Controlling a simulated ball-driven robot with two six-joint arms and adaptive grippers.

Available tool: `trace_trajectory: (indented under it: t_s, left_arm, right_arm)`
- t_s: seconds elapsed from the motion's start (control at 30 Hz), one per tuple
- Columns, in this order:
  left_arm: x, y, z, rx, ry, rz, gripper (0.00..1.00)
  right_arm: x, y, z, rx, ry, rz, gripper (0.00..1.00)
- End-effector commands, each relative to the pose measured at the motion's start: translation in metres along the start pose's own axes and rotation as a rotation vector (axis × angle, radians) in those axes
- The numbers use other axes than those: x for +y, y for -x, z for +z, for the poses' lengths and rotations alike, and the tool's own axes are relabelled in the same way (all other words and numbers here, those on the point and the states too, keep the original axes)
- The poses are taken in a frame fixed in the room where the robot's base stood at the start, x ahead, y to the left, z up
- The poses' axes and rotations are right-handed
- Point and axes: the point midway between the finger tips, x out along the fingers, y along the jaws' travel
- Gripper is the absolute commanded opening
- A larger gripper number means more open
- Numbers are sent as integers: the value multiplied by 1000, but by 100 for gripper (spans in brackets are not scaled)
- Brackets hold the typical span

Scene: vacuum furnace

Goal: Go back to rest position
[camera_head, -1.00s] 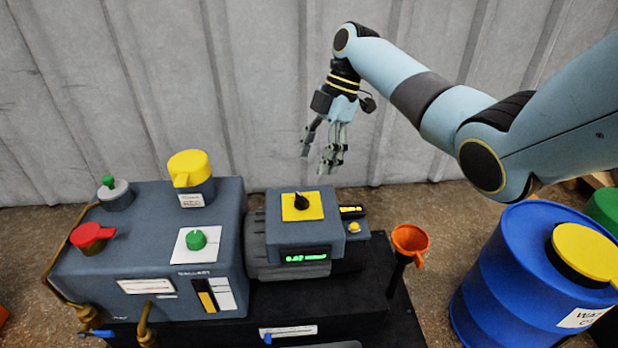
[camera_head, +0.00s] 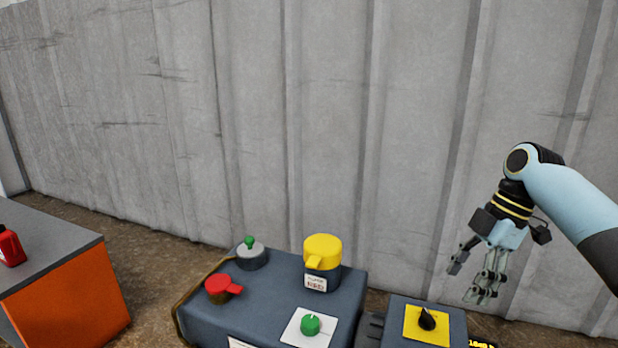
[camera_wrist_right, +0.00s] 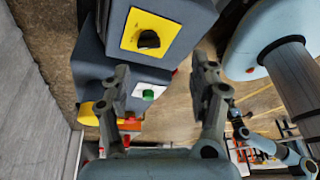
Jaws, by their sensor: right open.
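My right gripper (camera_head: 471,277) hangs from its arm at the right of the head view, fingers pointing down and spread apart with nothing between them. It is above and to the right of the pump's motor box with the yellow plate and black knob (camera_head: 427,319). In the right wrist view my right gripper (camera_wrist_right: 165,90) shows two separate fingers, with the black knob (camera_wrist_right: 148,39) on its yellow plate above and between them. My left gripper does not show in the head view.
The grey pump housing (camera_head: 290,277) carries a yellow cap (camera_head: 322,250), a red valve (camera_head: 222,288) and a green knob (camera_head: 310,324). An orange cabinet (camera_head: 75,298) with a red container (camera_head: 10,247) stands left. A corrugated wall (camera_head: 330,120) closes the back.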

Motion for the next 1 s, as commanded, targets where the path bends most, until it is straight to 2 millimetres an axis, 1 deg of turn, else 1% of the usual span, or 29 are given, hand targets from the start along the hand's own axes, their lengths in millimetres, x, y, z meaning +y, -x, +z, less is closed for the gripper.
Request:
trace_trajectory:
  t_s: [0.03,0.07,0.1,0.17,0.2,0.27,0.3,0.37,0.4,0.5,0.6,0.7,0.8,1.0]
  left_arm:
    - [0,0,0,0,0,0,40]
    - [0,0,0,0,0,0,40]
    - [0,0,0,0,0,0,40]
    - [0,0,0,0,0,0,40]
    - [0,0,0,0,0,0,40]
    - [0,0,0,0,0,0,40]
    - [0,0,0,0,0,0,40]
    - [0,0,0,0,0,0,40]
    - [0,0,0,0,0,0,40]
    - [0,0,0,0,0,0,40]
    - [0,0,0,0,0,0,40]
    - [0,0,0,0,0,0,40]
    - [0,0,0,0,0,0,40]
    - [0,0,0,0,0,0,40]
  right_arm:
    - [-18,-19,1,-23,-54,-9,62]
    - [-29,-29,1,-43,-98,-7,62]
    - [-46,-43,2,-70,-164,-1,62]
    - [-73,-62,2,-109,-269,14,62]
    - [-92,-73,1,-134,-341,29,62]
    - [-121,-86,-1,-165,-451,56,62]
    - [-140,-92,-2,-184,-525,77,62]
    - [-169,-99,-5,-205,-637,112,62]
    - [-189,-101,-7,-217,-712,138,62]
    - [-230,-100,-13,-234,-882,203,62]
    - [-260,-94,-17,-239,-1012,258,62]
    - [-283,-86,-21,-238,-1119,301,62]
    - [-302,-78,-25,-235,-1209,343,62]
    - [-334,-57,-31,-222,-1371,417,62]
